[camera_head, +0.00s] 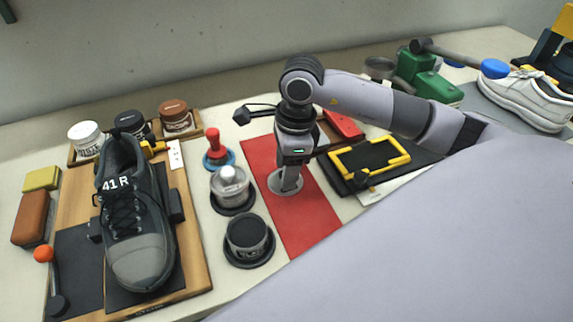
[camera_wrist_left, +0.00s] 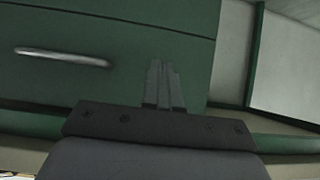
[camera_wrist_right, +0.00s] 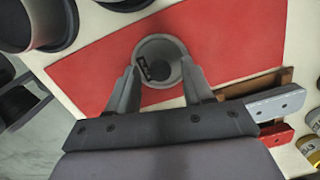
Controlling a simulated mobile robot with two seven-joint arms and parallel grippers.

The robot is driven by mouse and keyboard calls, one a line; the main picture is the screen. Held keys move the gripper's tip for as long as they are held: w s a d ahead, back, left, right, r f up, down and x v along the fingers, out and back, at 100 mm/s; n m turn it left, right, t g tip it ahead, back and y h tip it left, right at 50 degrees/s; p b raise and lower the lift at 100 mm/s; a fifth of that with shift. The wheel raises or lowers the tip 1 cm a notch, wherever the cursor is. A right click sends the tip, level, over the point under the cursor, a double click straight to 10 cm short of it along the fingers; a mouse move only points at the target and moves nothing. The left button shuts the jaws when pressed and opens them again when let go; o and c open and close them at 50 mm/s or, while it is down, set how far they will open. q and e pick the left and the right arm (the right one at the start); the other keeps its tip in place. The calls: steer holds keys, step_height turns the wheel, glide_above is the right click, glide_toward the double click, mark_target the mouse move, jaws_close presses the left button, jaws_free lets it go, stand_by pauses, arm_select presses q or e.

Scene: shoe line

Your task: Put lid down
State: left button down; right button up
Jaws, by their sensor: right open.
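A round grey metal lid (camera_head: 279,186) lies on the red mat (camera_head: 313,225). In the right wrist view the lid (camera_wrist_right: 158,48) shows as a pale ring with a dark mark inside, between the fingertips. My right gripper (camera_head: 289,182) points down over it with its fingers apart, one on each side of the lid. Whether the fingertips touch its rim I cannot tell. My left gripper (camera_wrist_left: 165,82) shows only in its own wrist view, fingers together and empty, in front of a green drawer front (camera_wrist_left: 120,60).
A silver-topped tin (camera_head: 230,184) and a dark tin (camera_head: 248,238) stand left of the mat. A red-handled tool (camera_head: 216,146) is behind them. A grey shoe (camera_head: 138,235) sits on a wooden board (camera_head: 190,250). A yellow-framed tray (camera_head: 372,158) lies to the right.

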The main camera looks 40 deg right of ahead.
step_height(320, 180, up, 12)
steer(key=d, duration=0.1)
steer(key=shift+s+d, duration=0.15)
steer(key=shift+s, duration=0.15)
steer(key=shift+f, duration=0.1)
stand_by(0.3)
